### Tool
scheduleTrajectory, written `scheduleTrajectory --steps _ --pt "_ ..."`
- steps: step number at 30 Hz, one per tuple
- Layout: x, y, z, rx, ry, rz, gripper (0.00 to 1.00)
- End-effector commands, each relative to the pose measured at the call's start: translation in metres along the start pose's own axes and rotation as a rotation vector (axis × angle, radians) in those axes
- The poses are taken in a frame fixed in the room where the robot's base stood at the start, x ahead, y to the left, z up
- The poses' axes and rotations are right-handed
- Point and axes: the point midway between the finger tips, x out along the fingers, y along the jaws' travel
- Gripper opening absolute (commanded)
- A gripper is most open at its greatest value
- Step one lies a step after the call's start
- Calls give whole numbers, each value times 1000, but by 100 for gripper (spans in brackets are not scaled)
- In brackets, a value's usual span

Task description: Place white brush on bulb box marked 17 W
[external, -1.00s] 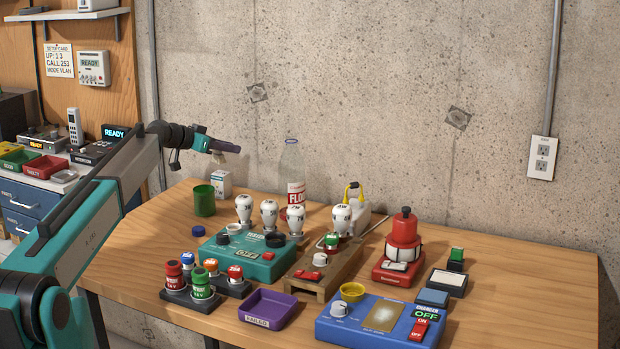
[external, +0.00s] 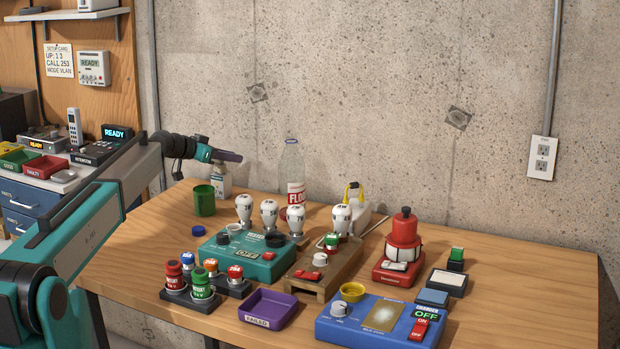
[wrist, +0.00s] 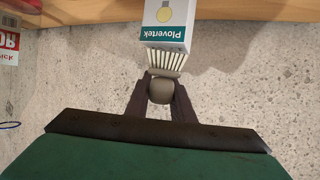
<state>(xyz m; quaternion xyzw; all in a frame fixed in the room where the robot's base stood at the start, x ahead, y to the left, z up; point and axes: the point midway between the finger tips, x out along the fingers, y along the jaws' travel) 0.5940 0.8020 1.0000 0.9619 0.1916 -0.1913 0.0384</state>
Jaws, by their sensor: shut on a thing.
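The white brush (wrist: 165,62) is held in my gripper (wrist: 160,84); the jaws are shut around its rounded grey end in the wrist view. Its pale bristles point toward the white and teal bulb box (wrist: 168,32), lettered Plovertek, and overlap its edge in that view. In the external view my gripper (external: 232,156) is low over the box (external: 222,186), which stands upright at the back left of the table. The brush there is small and partly hidden below the jaws. I cannot tell whether bristles and box touch. No 17 W marking is readable.
A green cup (external: 204,201) stands just left of the box. A clear bottle (external: 293,180) with a red label stands to the right, near the concrete wall. A teal bulb tester (external: 245,262) with white bulbs is in front. Bare table lies at the left edge.

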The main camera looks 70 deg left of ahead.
Motion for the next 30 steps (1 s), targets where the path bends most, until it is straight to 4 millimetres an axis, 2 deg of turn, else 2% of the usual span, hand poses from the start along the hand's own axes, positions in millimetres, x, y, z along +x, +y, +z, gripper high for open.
scheduleTrajectory --steps 18,19,21,30 --pt "2 0 6 0 0 0 0" --pt "2 0 5 0 0 0 26" --pt "2 0 5 0 0 0 38" --pt "2 0 5 1 0 0 40"
